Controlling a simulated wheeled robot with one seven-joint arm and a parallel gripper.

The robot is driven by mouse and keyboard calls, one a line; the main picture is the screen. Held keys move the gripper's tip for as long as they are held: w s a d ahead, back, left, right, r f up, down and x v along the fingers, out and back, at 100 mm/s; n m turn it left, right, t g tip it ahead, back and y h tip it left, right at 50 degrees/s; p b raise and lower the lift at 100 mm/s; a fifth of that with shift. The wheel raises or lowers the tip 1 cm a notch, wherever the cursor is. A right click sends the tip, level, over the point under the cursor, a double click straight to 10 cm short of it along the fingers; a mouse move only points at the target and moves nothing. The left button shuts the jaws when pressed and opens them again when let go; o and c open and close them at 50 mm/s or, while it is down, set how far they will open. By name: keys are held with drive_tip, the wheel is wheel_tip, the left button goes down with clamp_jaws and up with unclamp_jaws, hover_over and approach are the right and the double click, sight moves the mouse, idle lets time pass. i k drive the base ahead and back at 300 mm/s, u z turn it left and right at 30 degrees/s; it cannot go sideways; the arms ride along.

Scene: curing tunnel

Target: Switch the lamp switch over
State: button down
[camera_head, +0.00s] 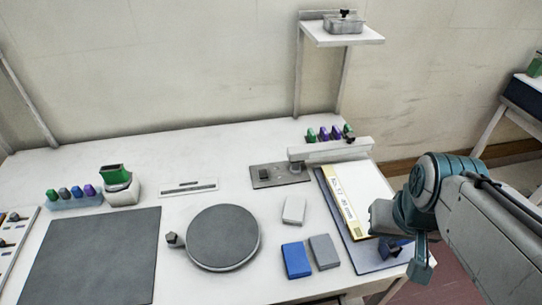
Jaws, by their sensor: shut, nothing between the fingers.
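A dark plate (290,178) lies on the table right of centre and carries a small dark block (265,171). This looks like the lamp switch, but which way it is set is too small to tell. A pale lamp-like bar (330,149) stands just behind and to its right. My gripper (390,250) is at the right, low in the picture, in front of and to the right of the plate and apart from it. It is shut and empty, near the front right corner of the table. My wrist hides part of it.
A white sheet on a board (352,205) lies between the plate and my arm. A blue block (296,260), a grey block (324,251) and a white block (294,209) stand in front of the plate. A round turntable (223,236) is left. A shelf (341,36) rises behind.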

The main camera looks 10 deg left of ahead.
sight(263, 174)
drive_tip(key=k, duration=0.55)
drive_tip(key=u, duration=0.75)
drive_tip(key=i, duration=0.5)
